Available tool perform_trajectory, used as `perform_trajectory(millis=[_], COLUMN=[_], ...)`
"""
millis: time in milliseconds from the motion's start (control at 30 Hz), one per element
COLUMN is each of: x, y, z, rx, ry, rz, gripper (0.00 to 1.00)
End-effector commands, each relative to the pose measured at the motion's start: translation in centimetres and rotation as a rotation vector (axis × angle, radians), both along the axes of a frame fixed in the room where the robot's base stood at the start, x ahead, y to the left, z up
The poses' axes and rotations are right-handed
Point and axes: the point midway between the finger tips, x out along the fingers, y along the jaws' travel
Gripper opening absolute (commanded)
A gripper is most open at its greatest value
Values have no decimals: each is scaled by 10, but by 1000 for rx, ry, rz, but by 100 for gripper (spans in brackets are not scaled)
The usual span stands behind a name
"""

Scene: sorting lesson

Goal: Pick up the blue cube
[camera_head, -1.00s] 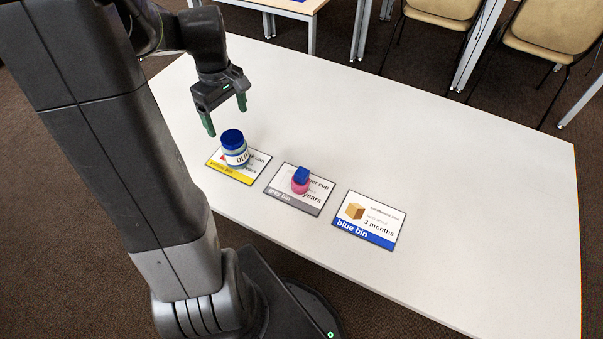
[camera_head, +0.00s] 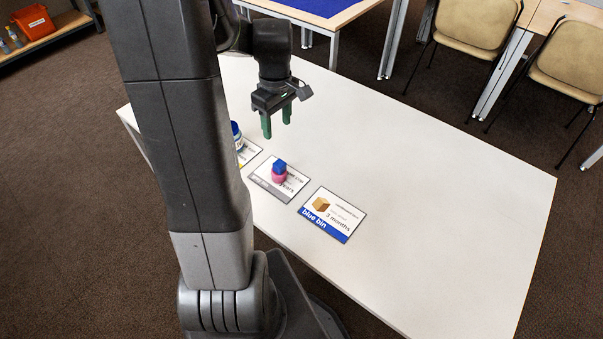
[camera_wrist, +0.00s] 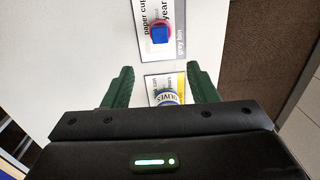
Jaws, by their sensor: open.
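The blue cube (camera_head: 279,166) sits on top of a pink round object (camera_head: 279,177) on the grey bin card (camera_head: 267,190). In the wrist view the blue cube (camera_wrist: 160,35) shows from above, beyond the fingertips, with a pink edge around it. My gripper (camera_head: 277,128) is open and empty, pointing down, above and behind the cube in the head view. In the wrist view its green fingers (camera_wrist: 161,82) stand apart with nothing between the tips.
A blue-lidded jar (camera_head: 236,131) on the yellow card is partly hidden by my arm; the wrist view shows the jar (camera_wrist: 168,97) near my gripper. The blue bin card (camera_head: 312,216) lies to the right. The white table (camera_head: 440,200) is clear farther right.

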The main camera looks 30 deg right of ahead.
Motion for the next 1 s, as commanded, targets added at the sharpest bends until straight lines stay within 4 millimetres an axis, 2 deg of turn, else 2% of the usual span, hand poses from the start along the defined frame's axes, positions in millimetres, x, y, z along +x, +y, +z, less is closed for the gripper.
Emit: perform_trajectory(millis=[67, 167, 400, 500, 767, 1000], x=[0, 0, -2, -2, -2, -4], y=[0, 1, 3, 4, 4, 6], z=[-1, -13, -61, -75, -92, -124], rx=[2, 4, 4, 4, 2, 3], ry=[2, 3, 5, 5, 2, 3], rz=[4, 6, 5, 5, 5, 5], gripper=[53, 53, 53, 53, 53, 53])
